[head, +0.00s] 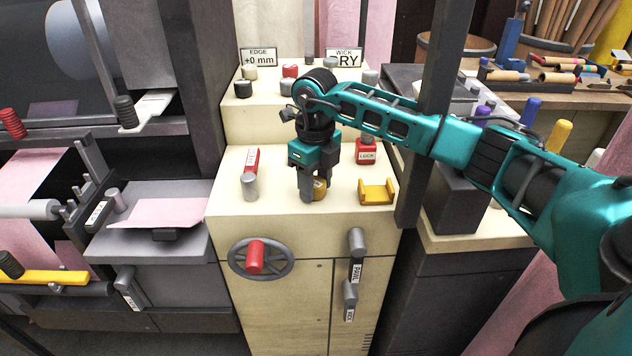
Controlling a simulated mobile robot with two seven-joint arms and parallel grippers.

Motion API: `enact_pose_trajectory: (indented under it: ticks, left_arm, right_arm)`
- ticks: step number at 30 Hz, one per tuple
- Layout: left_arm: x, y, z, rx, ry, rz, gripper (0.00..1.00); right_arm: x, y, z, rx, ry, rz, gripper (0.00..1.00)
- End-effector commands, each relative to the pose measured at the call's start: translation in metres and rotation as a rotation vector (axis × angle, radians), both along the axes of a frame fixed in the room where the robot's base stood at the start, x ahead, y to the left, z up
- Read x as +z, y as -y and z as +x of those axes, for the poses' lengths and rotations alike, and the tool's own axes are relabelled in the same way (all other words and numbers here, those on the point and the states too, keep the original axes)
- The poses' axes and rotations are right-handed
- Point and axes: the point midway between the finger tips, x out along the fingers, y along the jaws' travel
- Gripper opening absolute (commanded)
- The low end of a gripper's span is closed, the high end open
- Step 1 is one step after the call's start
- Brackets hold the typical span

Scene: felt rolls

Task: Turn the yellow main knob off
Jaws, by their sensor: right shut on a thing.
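The yellow knob (320,188) sits on the cream console's lower top surface, between the red-and-grey lever and the yellow bracket. My right gripper (313,190) points down over it and is shut on it. The fingers and wrist hide most of the knob, so its pointer position cannot be seen. My left gripper is not in view.
On the cream console (225,200) stand a red-labelled lever (250,172), a red LOCK block (366,151) and a yellow bracket (377,192). Its front has a handwheel (261,258) and grey handles (356,243). A dark post (432,110) stands close by my right arm.

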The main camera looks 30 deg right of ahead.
Motion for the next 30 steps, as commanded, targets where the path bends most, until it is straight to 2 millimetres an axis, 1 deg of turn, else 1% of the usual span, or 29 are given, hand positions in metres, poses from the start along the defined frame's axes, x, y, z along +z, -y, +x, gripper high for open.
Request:
enact_pose_trajectory:
  ticks: [3, 8, 11, 19, 21, 23, 30]
  left_arm:
    - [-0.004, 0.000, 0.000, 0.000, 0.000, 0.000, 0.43]
    - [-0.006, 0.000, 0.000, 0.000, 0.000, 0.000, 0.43]
    - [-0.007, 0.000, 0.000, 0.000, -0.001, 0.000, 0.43]
    - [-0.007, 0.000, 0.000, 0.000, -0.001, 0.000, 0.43]
    - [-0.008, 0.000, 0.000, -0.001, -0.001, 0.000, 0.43]
    - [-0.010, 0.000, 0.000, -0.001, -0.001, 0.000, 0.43]
    - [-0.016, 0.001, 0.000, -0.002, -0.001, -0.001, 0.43]
  right_arm:
    - [-0.001, 0.001, 0.000, 0.160, 0.002, 0.000, 0.04]
    - [-0.001, 0.000, 0.000, 0.319, 0.002, 0.000, 0.04]
    - [-0.001, 0.000, 0.000, 0.354, 0.001, -0.001, 0.04]
    - [-0.001, 0.000, 0.000, 0.361, 0.001, 0.000, 0.04]
    - [-0.001, 0.000, 0.000, 0.399, 0.001, -0.001, 0.04]
    - [-0.002, 0.000, 0.000, 0.463, 0.002, 0.000, 0.04]
    - [-0.002, 0.000, 0.000, 0.787, 0.001, 0.000, 0.04]
